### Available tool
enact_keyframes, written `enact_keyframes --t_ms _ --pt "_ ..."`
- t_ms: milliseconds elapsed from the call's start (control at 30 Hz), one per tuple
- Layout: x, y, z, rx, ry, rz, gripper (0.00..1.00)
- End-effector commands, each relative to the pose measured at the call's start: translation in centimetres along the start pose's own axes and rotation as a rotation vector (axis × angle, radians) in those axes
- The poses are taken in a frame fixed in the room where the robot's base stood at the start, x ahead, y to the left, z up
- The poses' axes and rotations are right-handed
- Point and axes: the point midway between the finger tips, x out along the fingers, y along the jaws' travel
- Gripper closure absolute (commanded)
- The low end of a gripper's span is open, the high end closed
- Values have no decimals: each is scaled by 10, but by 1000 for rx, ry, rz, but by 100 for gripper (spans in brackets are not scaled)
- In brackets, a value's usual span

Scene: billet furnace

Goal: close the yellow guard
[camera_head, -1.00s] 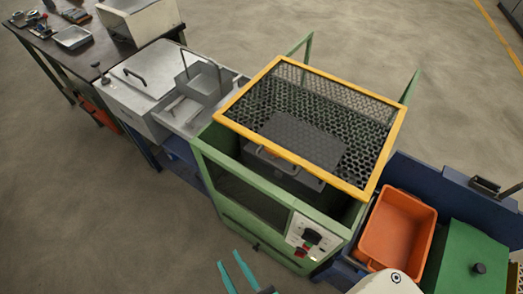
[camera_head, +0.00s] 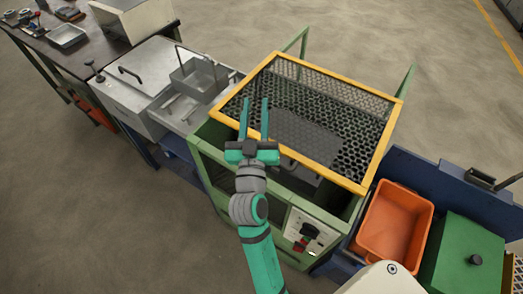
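The yellow guard (camera_head: 318,165) is a yellow frame filled with dark mesh on top of the green machine (camera_head: 233,169). It looks raised above the machine's front opening, and a dark block-like thing shows through its mesh. My gripper (camera_head: 254,120) is open, its two teal fingers apart and pointing away from me. In the picture the fingers overlap the guard's front left edge. I cannot tell whether they touch it. Nothing shows between the fingers. My arm hides part of the machine's front.
A control panel (camera_head: 308,233) with a red switch is on the machine's front right. An orange bin (camera_head: 397,222) and a green box (camera_head: 465,258) stand at right. A steel tank (camera_head: 152,75) with a wire-handled basket (camera_head: 199,77) stands at left. Green posts rise behind the guard.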

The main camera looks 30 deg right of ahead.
Motion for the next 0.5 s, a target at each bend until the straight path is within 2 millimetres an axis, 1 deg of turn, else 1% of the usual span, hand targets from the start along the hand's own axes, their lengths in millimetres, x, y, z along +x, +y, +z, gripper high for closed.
enact_keyframes --t_ms 33,100,200,333,400,500 --pt "14 10 -13 32 11 55 71" --pt "29 26 -26 74 16 129 71" --pt "46 50 -42 141 17 238 71" --pt "62 82 -57 245 8 379 71" --pt "67 98 -63 306 -1 455 71" --pt "71 120 -67 399 -22 563 71"
